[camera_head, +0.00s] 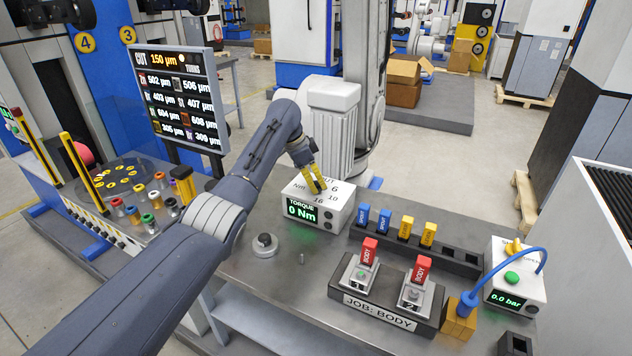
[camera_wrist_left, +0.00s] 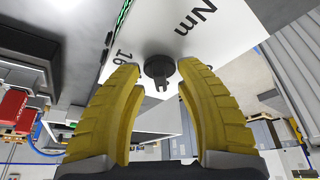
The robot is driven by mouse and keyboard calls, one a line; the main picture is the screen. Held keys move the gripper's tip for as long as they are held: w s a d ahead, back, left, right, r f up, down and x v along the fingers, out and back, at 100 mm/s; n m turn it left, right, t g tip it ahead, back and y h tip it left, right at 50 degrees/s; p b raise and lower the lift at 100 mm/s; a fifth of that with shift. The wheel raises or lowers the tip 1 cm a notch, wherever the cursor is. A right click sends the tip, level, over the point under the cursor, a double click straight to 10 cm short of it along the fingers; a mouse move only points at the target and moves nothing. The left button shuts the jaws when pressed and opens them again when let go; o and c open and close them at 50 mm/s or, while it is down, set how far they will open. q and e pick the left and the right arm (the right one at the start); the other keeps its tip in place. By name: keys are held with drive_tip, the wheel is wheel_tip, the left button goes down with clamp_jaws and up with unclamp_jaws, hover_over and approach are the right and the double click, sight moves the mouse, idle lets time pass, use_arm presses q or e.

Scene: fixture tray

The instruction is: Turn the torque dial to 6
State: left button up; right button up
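The torque box (camera_head: 303,213) is a white unit on the bench with a green display reading 0 Nm. The dial is hidden behind my left gripper (camera_head: 318,187) in the head view. In the left wrist view the dial (camera_wrist_left: 158,68) is a small dark round knob with a pointer tab, on the white face near the marks 16 and Nm. My left gripper's yellow fingers (camera_wrist_left: 157,72) are open on either side of the dial, with a visible gap to it. My right gripper is not in view.
A black rack (camera_head: 462,262) with blue and yellow blocks stands right of the box. In front are the JOB: BODY fixture (camera_head: 378,312) with red blocks and a pressure unit (camera_head: 513,285) reading 0.0 bar.

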use_arm(q)
drive_tip(key=shift+r, duration=0.15)
drive_tip(key=v, duration=1.1)
drive_tip(key=shift+a+r, duration=0.25)
drive_tip(key=shift+r, duration=0.1)
